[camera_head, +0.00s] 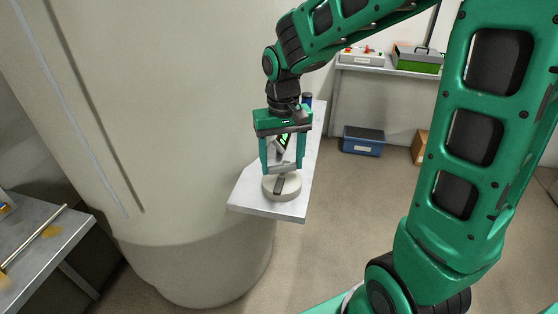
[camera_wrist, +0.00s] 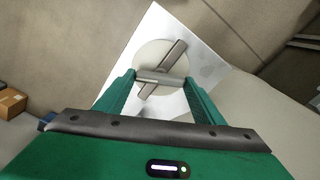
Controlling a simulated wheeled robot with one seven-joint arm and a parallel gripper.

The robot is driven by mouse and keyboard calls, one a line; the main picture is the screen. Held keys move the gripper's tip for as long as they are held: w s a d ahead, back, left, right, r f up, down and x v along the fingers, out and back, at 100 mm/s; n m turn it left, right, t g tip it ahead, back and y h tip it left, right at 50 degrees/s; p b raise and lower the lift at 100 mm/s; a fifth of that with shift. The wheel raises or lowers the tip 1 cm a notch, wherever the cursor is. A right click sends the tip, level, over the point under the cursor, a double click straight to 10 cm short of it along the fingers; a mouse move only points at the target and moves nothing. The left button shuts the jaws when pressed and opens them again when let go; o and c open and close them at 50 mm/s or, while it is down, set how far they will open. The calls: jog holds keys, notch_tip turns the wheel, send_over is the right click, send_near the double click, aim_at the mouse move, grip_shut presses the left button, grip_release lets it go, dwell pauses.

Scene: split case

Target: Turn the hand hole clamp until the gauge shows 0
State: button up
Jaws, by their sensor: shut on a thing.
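The hand hole clamp stands on a small light shelf. It has a round pale disc (camera_head: 292,190) with a flat grey bar across it and a grey handle bar (camera_head: 281,169) above. The wrist view shows the same disc (camera_wrist: 149,57), the slanted bar (camera_wrist: 175,50) and the handle (camera_wrist: 160,78) crossing it at an angle. My gripper (camera_head: 283,168) points down over the clamp and is shut on the handle, its ends between the two fingertips. A dark panel with a green mark (camera_head: 285,140) shows between my fingers, perhaps the gauge; its reading cannot be made out.
The shelf (camera_head: 246,198) juts out beside a big pale rounded column (camera_head: 180,130). A blue bin (camera_head: 363,140) stands on the floor at the back. A bench (camera_head: 45,240) with a rod is at the left. Open floor lies to the right of the shelf.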

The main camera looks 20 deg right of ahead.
aim_at(282, 164)
jog(key=shift+n, duration=0.8)
jog(key=o, duration=1.1)
jog(key=shift+c, duration=0.2)
notch_tip(282, 164, up, 11)
jog(key=shift+f, duration=0.15)
